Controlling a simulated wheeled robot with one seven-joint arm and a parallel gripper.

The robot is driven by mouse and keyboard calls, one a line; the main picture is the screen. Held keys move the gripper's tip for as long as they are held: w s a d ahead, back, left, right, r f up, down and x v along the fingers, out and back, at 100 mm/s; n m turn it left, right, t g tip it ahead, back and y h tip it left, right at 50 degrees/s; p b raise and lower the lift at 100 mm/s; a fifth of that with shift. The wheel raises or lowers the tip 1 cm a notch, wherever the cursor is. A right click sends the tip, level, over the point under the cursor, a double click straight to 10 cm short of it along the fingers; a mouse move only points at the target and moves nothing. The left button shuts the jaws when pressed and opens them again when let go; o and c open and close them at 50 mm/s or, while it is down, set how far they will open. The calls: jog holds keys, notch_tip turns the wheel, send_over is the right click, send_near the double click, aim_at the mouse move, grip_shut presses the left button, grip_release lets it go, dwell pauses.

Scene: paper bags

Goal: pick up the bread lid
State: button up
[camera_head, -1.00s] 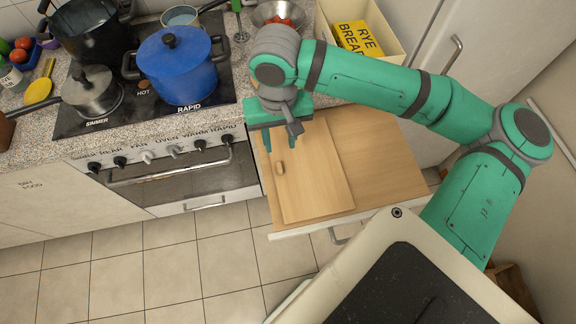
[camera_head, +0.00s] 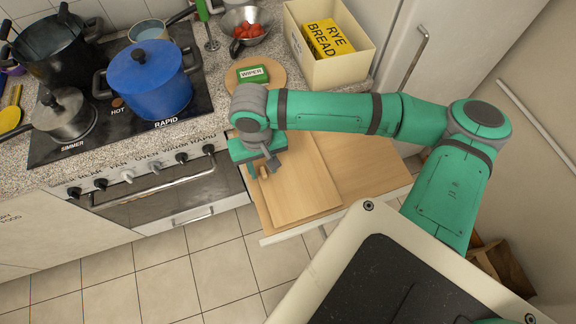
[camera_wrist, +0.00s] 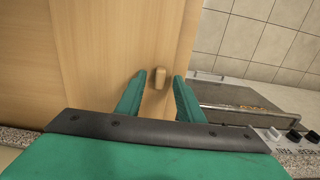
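The bread lid (camera_head: 303,180) is a flat, light wooden board with a small wooden knob. It lies on the pulled-out wooden drawer (camera_head: 375,170) below the counter. In the wrist view the lid (camera_wrist: 95,60) fills the left side, and its knob (camera_wrist: 158,77) shows between and just beyond my fingertips. My gripper (camera_head: 262,171) is over the lid's left part, at the knob; in the wrist view my gripper (camera_wrist: 159,82) is open, one finger on each side of the knob with gaps. Its height above the lid is hard to tell.
The stove (camera_head: 150,185) with a blue pot (camera_head: 150,82) stands left of the drawer.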

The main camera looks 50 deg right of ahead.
jog(key=shift+f, duration=0.15)
grip_shut()
